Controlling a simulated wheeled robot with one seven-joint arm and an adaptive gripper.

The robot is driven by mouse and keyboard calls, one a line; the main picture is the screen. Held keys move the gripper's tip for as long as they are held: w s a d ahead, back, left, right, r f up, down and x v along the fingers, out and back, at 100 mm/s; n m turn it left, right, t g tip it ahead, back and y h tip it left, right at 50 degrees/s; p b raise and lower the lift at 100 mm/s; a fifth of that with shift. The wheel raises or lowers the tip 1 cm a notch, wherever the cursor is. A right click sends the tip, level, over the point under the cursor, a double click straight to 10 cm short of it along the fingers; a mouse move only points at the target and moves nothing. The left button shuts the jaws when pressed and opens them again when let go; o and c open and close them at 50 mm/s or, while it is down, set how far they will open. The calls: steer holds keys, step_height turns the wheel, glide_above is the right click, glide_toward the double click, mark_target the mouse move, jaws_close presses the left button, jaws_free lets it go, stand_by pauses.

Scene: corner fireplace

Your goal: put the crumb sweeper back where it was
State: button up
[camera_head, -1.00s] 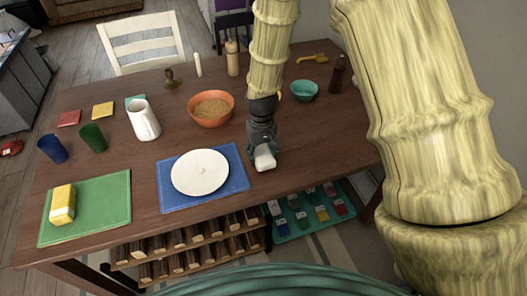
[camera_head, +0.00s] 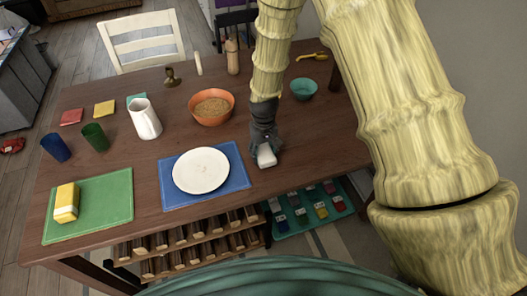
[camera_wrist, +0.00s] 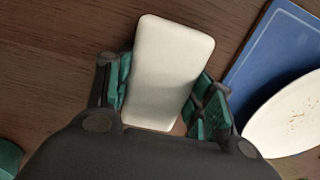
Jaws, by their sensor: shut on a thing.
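The crumb sweeper looks like a small white block with rounded corners; in the head view the white block (camera_head: 266,156) is at the tip of my gripper (camera_head: 264,147). In the wrist view the white block (camera_wrist: 168,70) sits between the two green-padded fingers of my gripper (camera_wrist: 165,95), which is shut on it. It is over the wooden table, just right of the blue placemat (camera_head: 240,180). I cannot tell whether it touches the tabletop. A white plate (camera_head: 201,170) lies on the blue placemat, and the wrist view shows crumbs on the plate (camera_wrist: 290,115).
A green placemat (camera_head: 110,215) holds a yellow-and-white block (camera_head: 66,203) at the left. An orange bowl (camera_head: 211,107) and a white pitcher (camera_head: 144,118) stand behind the plate. A teal bowl (camera_head: 304,88) is at the back right. The table (camera_head: 330,130) is bare right of my gripper.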

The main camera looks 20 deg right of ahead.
mark_target(263, 151)
steer(key=shift+f, duration=0.15)
steer(key=o, duration=1.2)
steer(key=shift+c, duration=0.2)
step_height(263, 151, up, 12)
steer(key=b, duration=0.2)
